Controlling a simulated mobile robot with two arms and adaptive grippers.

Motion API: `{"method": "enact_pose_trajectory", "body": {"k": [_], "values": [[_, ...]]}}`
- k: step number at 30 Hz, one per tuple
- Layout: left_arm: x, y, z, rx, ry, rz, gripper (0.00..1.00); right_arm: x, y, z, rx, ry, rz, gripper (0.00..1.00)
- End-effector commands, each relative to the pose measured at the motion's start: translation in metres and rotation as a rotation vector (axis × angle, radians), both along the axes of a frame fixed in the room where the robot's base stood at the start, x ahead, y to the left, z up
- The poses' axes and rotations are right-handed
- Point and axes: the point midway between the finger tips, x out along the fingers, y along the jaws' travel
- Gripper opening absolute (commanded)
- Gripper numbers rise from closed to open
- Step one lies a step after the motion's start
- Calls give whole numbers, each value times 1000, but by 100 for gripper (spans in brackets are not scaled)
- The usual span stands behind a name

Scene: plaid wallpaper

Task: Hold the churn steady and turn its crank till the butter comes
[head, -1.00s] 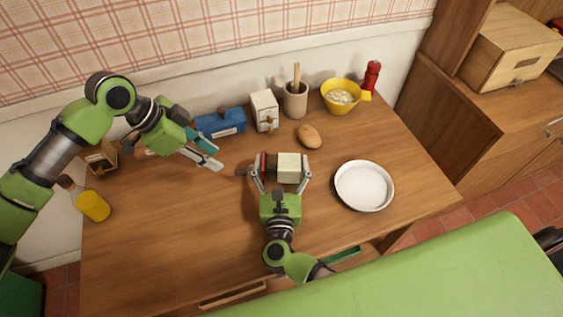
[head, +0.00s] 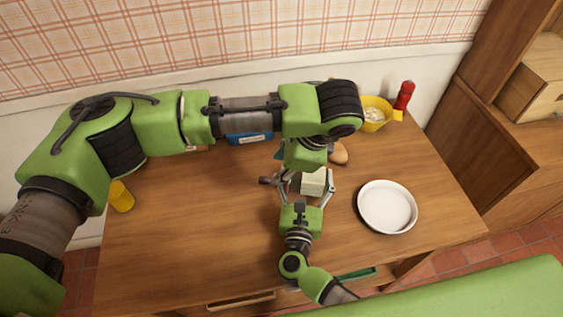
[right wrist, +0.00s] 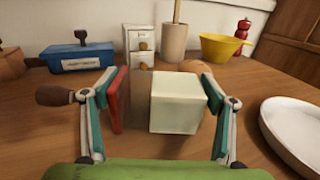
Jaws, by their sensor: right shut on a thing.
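The churn (head: 313,182) stands on the wooden table as a pale cream block; its crank handle (head: 266,181) sticks out to the left. In the right wrist view the cream block (right wrist: 176,103), a red plate and the brown crank knob (right wrist: 55,95) show. My right gripper (head: 307,184) reaches from the front and is shut on the churn, one finger at each side. My left gripper (head: 300,163) hangs just behind and above the churn; its own palm and arm mostly hide its fingers. I see no butter.
A white round dish (head: 387,207) lies to the right. At the back are a yellow bowl (head: 375,114), a red shaker (head: 404,95), a brown egg-shaped thing (head: 339,154) and a blue box (right wrist: 82,56). My left arm hides part of the back row. The table's left front is clear.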

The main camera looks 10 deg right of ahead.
Motion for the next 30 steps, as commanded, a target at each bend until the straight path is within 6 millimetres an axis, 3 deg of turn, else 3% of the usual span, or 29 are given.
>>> {"method": "enact_pose_trajectory", "body": {"k": [7,21,30], "values": [[6,3,-7,38,-42,-1,35,0,0,0,2,0,0,45],[35,28,-81,35,-39,-2,35,0,1,0,2,0,1,45],[44,34,-101,34,-41,-3,35,0,1,0,2,0,2,45]]}}
